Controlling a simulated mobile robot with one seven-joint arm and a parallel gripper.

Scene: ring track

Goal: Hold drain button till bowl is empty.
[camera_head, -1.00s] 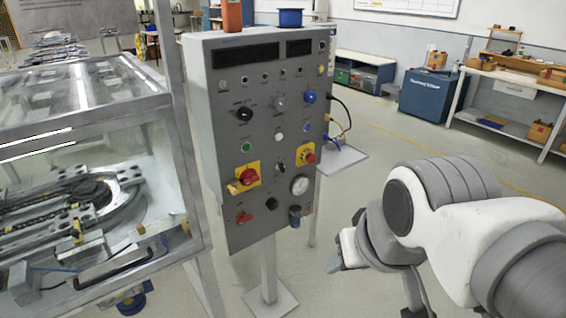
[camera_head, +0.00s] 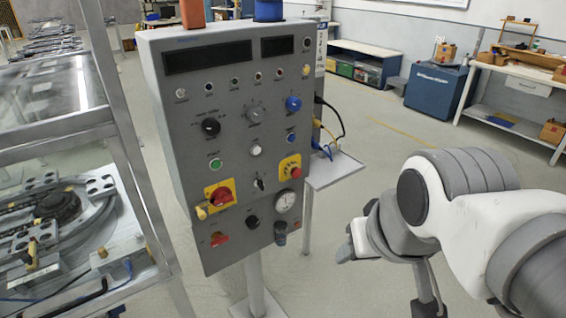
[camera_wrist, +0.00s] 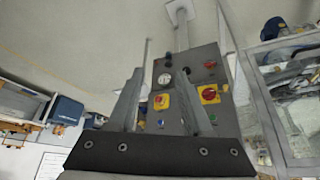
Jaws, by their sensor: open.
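The grey control panel (camera_head: 232,131) stands on a post left of my arm. At its lower right hangs a small dark bowl (camera_head: 280,233) below a round gauge (camera_head: 284,201). Its fill level is too small to tell. Several buttons and knobs cover the face; labels are too small to show which is the drain button. My gripper (camera_wrist: 160,75) is open and empty in the wrist view, its two fingers apart. There the panel (camera_wrist: 203,58) appears upside down beyond the fingers. In the head view my gripper is right of the panel, apart from it, its fingertips small and partly hidden.
A glass-walled track enclosure (camera_head: 62,128) stands close left of the panel. A small shelf (camera_head: 335,170) with cables juts out behind the panel's right side. A blue cabinet (camera_head: 436,90) and a workbench (camera_head: 520,85) stand at the back right.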

